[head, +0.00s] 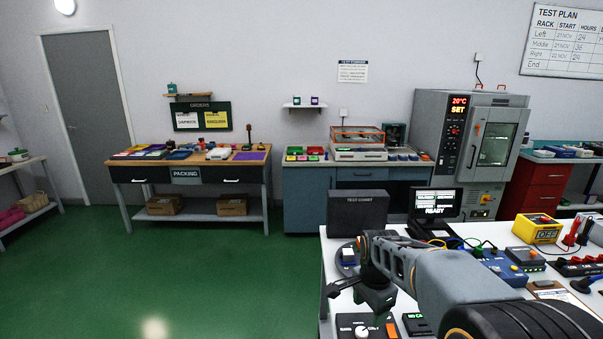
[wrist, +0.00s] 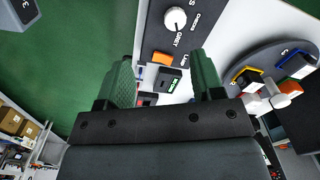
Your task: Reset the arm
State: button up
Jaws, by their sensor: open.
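My arm reaches in from the lower right over the front white bench in the head view. My gripper (head: 378,300) hangs down near the bench's left side, above a panel with a white knob (head: 361,331). In the wrist view my gripper (wrist: 163,72) shows two dark green fingers spread apart, with nothing held between them. The panel's white knob (wrist: 175,18) and orange button (wrist: 162,58) lie below, along with a small device with a green display (wrist: 171,83).
A round dark plate (wrist: 240,66) with colour-edged modules lies beside the fingers. A blue unit (head: 493,265) and yellow box (head: 537,229) sit rightward. Green floor (head: 220,280) is clear leftward.

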jog(key=s+r+n+t, duration=0.3)
jog(key=s+n, duration=1)
jog(key=s, duration=0.1)
jog(key=shift+s, duration=0.25)
